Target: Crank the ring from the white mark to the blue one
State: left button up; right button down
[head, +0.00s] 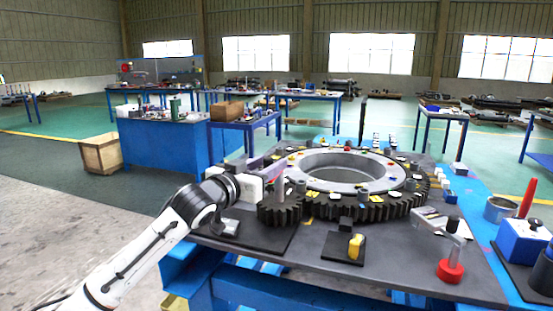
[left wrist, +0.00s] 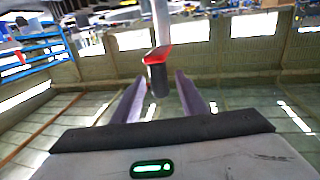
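The big toothed ring (head: 412,205) lies flat on the dark table, with several small coloured marks and pieces on and around it. I cannot tell which are the white and blue marks. A small dark gear (head: 281,212) sits at its left front, beside the ring's teeth. My left gripper (head: 272,172) is above this gear, at the table's left side. In the left wrist view a dark grip with a red collar (left wrist: 157,68) stands between the two purple fingers, with gaps on both sides. The left gripper is open. My right gripper is out of view.
A grey post on a red base (head: 450,270) stands at the table's front right. A yellow piece (head: 355,246) sits on a dark plate in front of the ring. A blue box (head: 522,242) and a grey cup (head: 499,209) are at the right.

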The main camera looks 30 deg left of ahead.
pick_arm(q)
jog(key=shift+w, duration=2.1)
grip_shut()
